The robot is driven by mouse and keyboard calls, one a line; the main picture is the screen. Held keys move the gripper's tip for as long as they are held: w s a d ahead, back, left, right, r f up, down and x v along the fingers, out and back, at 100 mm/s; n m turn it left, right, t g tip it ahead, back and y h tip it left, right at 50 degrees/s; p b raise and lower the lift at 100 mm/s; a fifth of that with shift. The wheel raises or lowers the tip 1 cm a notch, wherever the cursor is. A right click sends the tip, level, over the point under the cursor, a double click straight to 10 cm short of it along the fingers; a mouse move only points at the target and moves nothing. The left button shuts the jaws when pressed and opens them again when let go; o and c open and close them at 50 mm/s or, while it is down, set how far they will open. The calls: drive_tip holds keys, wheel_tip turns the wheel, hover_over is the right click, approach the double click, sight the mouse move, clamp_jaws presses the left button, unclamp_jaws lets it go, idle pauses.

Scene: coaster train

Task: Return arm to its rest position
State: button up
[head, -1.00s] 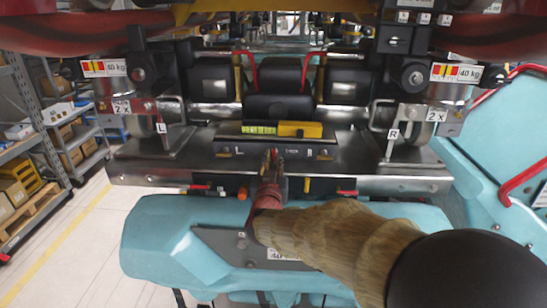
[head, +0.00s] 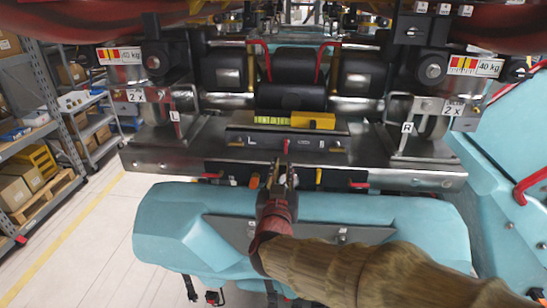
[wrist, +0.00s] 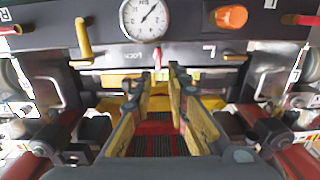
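My arm in a brown sleeve reaches in from the lower right of the head view and ends in my gripper (head: 283,172), in front of the steel console. In the wrist view my gripper (wrist: 159,78) is open, with a clear gap between its yellow-padded fingers and nothing held. A small red lever (head: 286,145) stands on the console just beyond the fingertips. It also shows in the wrist view (wrist: 158,56), past the gap. I cannot tell how far off it is.
A yellow spirit level (head: 295,121) lies on the console. The teal seat body (head: 180,220) is below my arm. In the wrist view are a gauge (wrist: 145,18), an orange knob (wrist: 231,17) and a yellow lever (wrist: 83,38). Shelves (head: 45,110) stand left beside clear floor.

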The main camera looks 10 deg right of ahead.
drive_tip(key=s+a+f+n+g+y, duration=0.2)
drive_tip(key=s+a+n+g+y, duration=0.25)
drive_tip(key=s+y, duration=0.5)
drive_tip(key=s+d+f+m+g+h, duration=0.15)
drive_tip(key=s+d+f+g, duration=0.25)
drive_tip(key=s, duration=0.7)
drive_tip(key=s+d+f+g+h, duration=0.3)
drive_tip(key=s+d, duration=0.1)
drive_tip(key=s, duration=0.7)
wheel_tip(320, 180, down, 17)
drive_tip(key=b, duration=1.7)
drive_tip(key=shift+w+f, duration=0.15)
drive_tip(key=shift+w, duration=0.2)
